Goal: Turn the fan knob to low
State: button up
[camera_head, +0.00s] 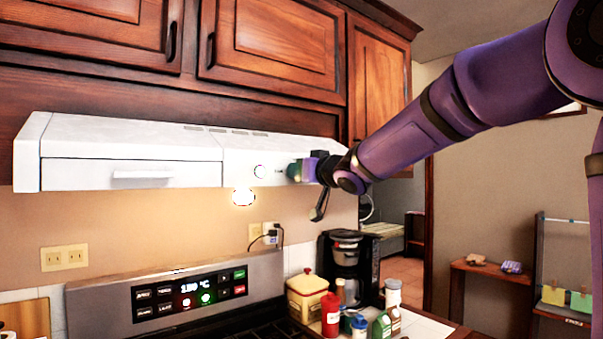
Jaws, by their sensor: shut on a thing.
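A white range hood (130,150) hangs under the wooden cabinets. A small round knob (260,172) on its front face is in plain view, left of my gripper. My gripper (296,171), with green and purple fingers, is at the right part of the hood front. It is shut on what appears to be a second knob, the fan knob, which the fingers hide. The knob's setting cannot be read. A lit round lamp (243,197) glows beneath the hood.
Below are the stove's control panel (185,295), a black coffee maker (350,262), a yellow canister (307,295), a red bottle (330,314) and several small containers. Upper cabinets (275,45) sit directly above the hood. Open room lies to the right.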

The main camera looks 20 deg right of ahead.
dwell(0.4)
jog(key=o, duration=0.9)
jog(key=shift+s, duration=0.1)
jog(key=shift+v, duration=5.35)
